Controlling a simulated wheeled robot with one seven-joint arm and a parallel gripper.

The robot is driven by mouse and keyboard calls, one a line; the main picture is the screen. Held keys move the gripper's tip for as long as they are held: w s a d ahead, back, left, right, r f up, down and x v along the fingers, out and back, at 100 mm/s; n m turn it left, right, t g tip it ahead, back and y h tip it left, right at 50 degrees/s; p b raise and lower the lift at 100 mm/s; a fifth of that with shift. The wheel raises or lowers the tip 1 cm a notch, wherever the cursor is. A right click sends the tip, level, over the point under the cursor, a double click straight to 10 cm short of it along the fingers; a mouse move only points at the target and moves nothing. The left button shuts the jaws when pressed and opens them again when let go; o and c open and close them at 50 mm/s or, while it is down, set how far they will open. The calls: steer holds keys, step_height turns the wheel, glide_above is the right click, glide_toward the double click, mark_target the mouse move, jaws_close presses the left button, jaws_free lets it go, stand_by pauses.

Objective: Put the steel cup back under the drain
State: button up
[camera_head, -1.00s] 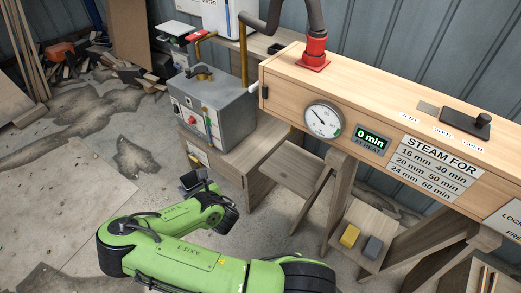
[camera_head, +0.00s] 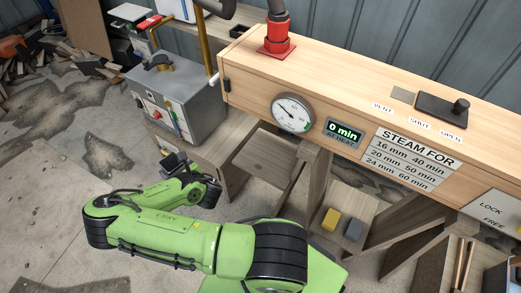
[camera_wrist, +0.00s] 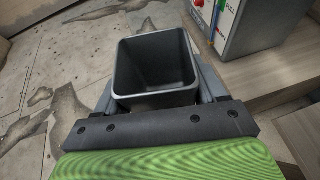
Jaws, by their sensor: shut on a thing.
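The steel cup (camera_wrist: 155,68) is a dark grey, square, open-topped container and looks empty in the wrist view. My gripper (camera_wrist: 160,92) is shut on it, with a finger along each side. In the head view the cup (camera_head: 173,163) is small and dark at the end of my green arm, partly hidden by my gripper (camera_head: 186,178). It is left of the trestle under the wooden steam box (camera_head: 255,88). A short light pipe (camera_head: 213,80) sticks out at the box's left end; I cannot tell if it is the drain.
A grey boiler box (camera_head: 180,103) with a red knob stands on a wooden bench behind the cup. A wooden step (camera_head: 268,158) sits under the box's left part. Yellow and grey blocks (camera_head: 331,219) lie on a lower shelf. Stained concrete floor on the left is free.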

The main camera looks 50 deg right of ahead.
steer(key=s+d+f+m+g+h, duration=0.1)
steer(key=s+d+f+m+h, duration=0.1)
steer(key=s+d, duration=0.5)
steer(key=s+d+f+m+g+h, duration=0.1)
steer(key=s+d+f+m+h, duration=0.1)
steer(key=s+d, duration=0.5)
steer(key=s+d+f+m+g+h, duration=0.1)
steer(key=s+d+f+m+h, duration=0.2)
steer(key=s+d+f, duration=0.2)
steer(key=shift+s+d+f+h+b, duration=0.1)
steer(key=shift+s+d, duration=0.4)
steer(key=shift+d, duration=0.25)
steer(key=shift+s+d+f+h+b, duration=0.15)
steer(key=shift+s+d, duration=0.35)
steer(key=shift+d, duration=0.3)
steer(key=shift+s+d+f+h+b, duration=0.1)
steer(key=shift+s+d, duration=0.4)
steer(key=shift+d, duration=0.25)
steer(key=w+d, duration=0.6)
steer(key=w, duration=0.1)
steer(key=w+d+r+p, duration=0.1)
steer(key=w+d, duration=0.2)
steer(key=w, duration=0.1)
steer(key=shift+w+d, duration=0.25)
step_height(320, 180, down, 4)
steer(key=shift+s+r+b, duration=0.1)
steer(key=shift+b, duration=0.55)
steer(key=shift+r, duration=0.1)
steer(key=o, duration=1.3)
steer(key=shift+c, duration=0.2)
